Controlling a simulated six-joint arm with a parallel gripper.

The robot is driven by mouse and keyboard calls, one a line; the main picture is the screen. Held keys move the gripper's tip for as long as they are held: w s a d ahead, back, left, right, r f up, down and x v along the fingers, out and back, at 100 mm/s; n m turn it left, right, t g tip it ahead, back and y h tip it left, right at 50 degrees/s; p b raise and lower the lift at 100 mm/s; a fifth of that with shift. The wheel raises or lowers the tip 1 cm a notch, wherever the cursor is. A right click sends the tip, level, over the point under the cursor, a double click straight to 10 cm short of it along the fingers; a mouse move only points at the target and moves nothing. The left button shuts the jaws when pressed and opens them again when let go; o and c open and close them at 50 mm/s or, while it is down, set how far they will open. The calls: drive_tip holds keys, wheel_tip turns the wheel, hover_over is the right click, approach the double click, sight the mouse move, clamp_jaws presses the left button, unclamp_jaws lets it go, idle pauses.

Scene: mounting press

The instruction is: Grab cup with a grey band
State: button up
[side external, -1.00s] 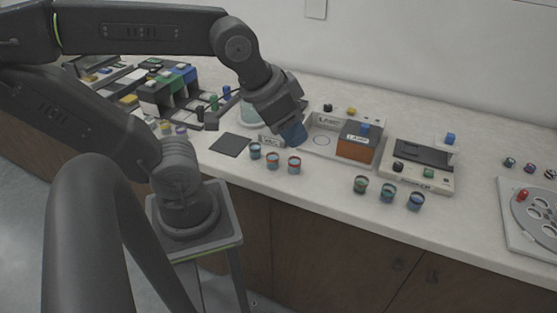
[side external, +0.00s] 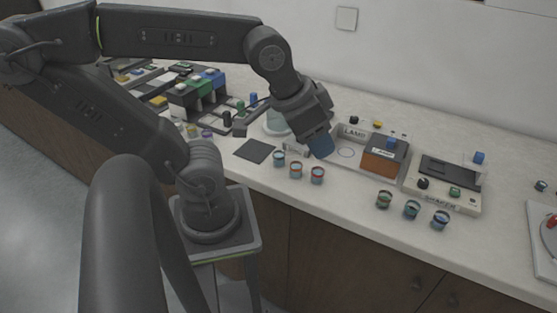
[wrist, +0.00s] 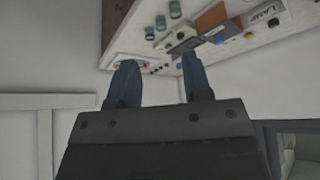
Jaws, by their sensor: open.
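Three more stand further right: a green one (side external: 383,200), a teal one (side external: 412,209) and a blue one (side external: 440,220). The bands are too small to tell surely which is grey. My gripper (side external: 320,148) is above and behind the first row, apart from the cups. In the wrist view its two blue fingers (wrist: 160,72) are spread with nothing between them.
A dark square pad (side external: 253,151) lies left of the cups. Counter between the cup rows is clear.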

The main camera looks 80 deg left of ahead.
drive_tip(key=o, duration=0.3)
drive_tip(key=shift+o, duration=0.2)
drive_tip(key=m+g+y, duration=0.3)
drive_tip(key=m+g, duration=0.4)
drive_tip(key=m, duration=0.7)
approach(279, 155)
drive_tip(key=f, duration=0.1)
drive_tip(key=s+f, duration=0.1)
drive_tip(key=shift+s+d+f, duration=0.1)
drive_tip(key=shift+s+f, duration=0.15)
drive_tip(key=shift+f, duration=0.05)
drive_tip(key=shift+w+x, duration=0.2)
drive_tip(key=shift+x, duration=1.3)
drive_tip(key=shift+w+x, duration=0.15)
drive_tip(key=shift+x, duration=1.35)
